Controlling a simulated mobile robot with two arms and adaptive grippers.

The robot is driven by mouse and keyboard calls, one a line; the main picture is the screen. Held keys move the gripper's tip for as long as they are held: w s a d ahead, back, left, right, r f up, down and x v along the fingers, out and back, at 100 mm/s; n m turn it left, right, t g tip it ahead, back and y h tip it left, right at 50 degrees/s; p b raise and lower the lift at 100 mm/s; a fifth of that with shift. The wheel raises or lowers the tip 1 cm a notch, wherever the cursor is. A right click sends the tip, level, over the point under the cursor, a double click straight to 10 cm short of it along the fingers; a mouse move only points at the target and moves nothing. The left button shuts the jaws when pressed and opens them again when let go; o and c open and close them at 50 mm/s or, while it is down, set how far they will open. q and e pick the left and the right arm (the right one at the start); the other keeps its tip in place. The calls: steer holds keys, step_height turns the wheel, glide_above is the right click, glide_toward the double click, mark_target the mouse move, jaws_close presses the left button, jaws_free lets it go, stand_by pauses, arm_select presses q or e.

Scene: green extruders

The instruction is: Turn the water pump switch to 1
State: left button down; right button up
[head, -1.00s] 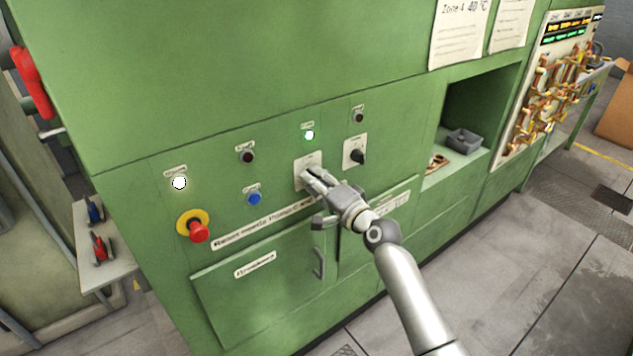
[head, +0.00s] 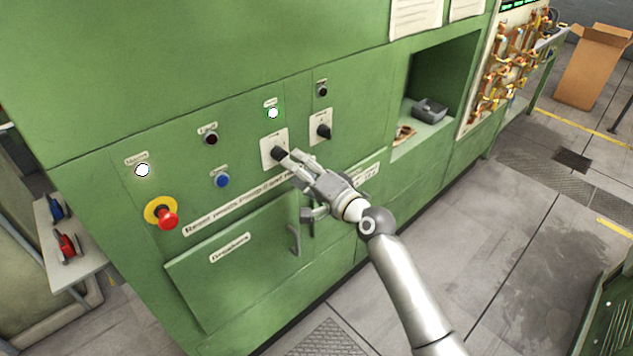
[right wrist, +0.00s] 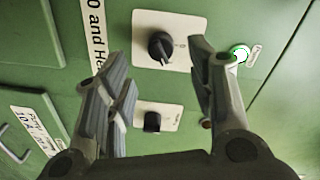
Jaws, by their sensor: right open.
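Two black rotary switches on white plates sit on the green panel. The left switch (head: 279,153) is just beyond my right gripper's fingertips; the other switch (head: 323,131) is up and to its right. Their labels are too small to read, so I cannot tell which is the water pump's. My right gripper (head: 298,163) is open and empty in front of the left switch. In the right wrist view, the left switch (right wrist: 160,47) shows in the gap between the open fingers (right wrist: 157,85), and the other switch (right wrist: 152,122) is lower. My left gripper is not in view.
A lit green lamp (head: 273,113) is above the left switch. A blue button (head: 222,180), a red emergency stop (head: 167,219) and a lit white lamp (head: 142,170) are to the left. A door handle (head: 294,240) is below. An open recess (head: 437,85) is at right.

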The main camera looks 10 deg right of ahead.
steer(key=v, duration=0.6)
steer(key=shift+s+d, duration=0.1)
steer(key=s+d+f+n+g+h+b, duration=0.1)
steer(key=s+d+f+h, duration=0.1)
steer(key=f, duration=1)
steer(key=s+d+f+g+h+b, duration=0.1)
steer(key=s+d+f+g+h, duration=0.15)
steer(key=f, duration=0.85)
steer(key=s+d+f+n+g+h+b, duration=0.1)
steer(key=s+d+f, duration=0.2)
steer(key=f, duration=0.9)
steer(key=s+d+f+n+g+h+b, duration=0.1)
steer(key=s+d+f+n+g+h, duration=0.25)
steer(key=s+f, duration=1.4)
steer(key=s+d+f+n+g, duration=0.1)
steer(key=s+d+f, duration=0.1)
steer(key=s+f, duration=0.3)
steer(key=s+d+f+n+g+b, duration=0.1)
steer(key=s+f, duration=0.4)
steer(key=s, duration=0.8)
steer(key=s+d+f+n+g+h+b, duration=0.1)
steer(key=s+d+f+n+g, duration=0.1)
steer(key=s, duration=0.8)
step_height(320, 180, down, 3)
steer(key=shift+d+r+g, duration=0.1)
steer(key=shift+d+g, duration=0.3)
steer(key=shift+g, duration=0.2)
steer(key=shift+s, duration=0.1)
